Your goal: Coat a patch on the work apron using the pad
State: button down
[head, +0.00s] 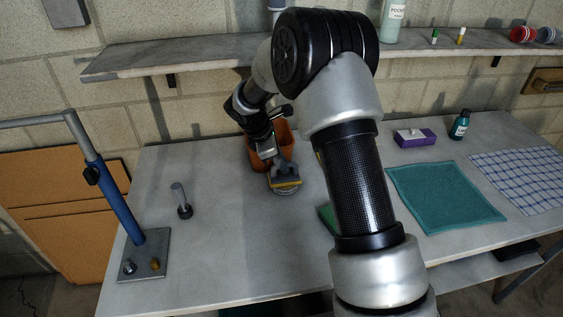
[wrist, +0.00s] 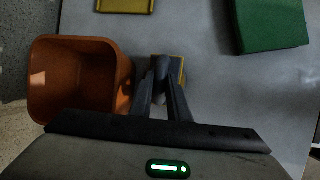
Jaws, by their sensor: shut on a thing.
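My gripper (head: 272,160) is shut on the grey handle of the pad (head: 285,183), which has a yellowish layer. I cannot tell for sure which is the apron.
An orange bin (head: 262,158) stands close behind my gripper. A green block (wrist: 268,25) is partly hidden by my arm in the head view. A purple box (head: 416,139) and dark bottle (head: 460,125) stand at the back right. A blue post (head: 122,200) rises at the left.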

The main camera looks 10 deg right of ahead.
jog(key=shift+f, duration=0.1)
jog(key=shift+r+p, duration=2.7)
jog(key=shift+r, duration=0.9)
jog(key=s+d+m+g+y+p, duration=0.1)
jog(key=s+m+g, duration=0.5)
jog(key=s+m, duration=1)
jog(key=shift+s+f+m+g+y, duration=0.2)
jog(key=shift+f+m+g+y, duration=0.15)
jog(key=shift+m+y, duration=0.2)
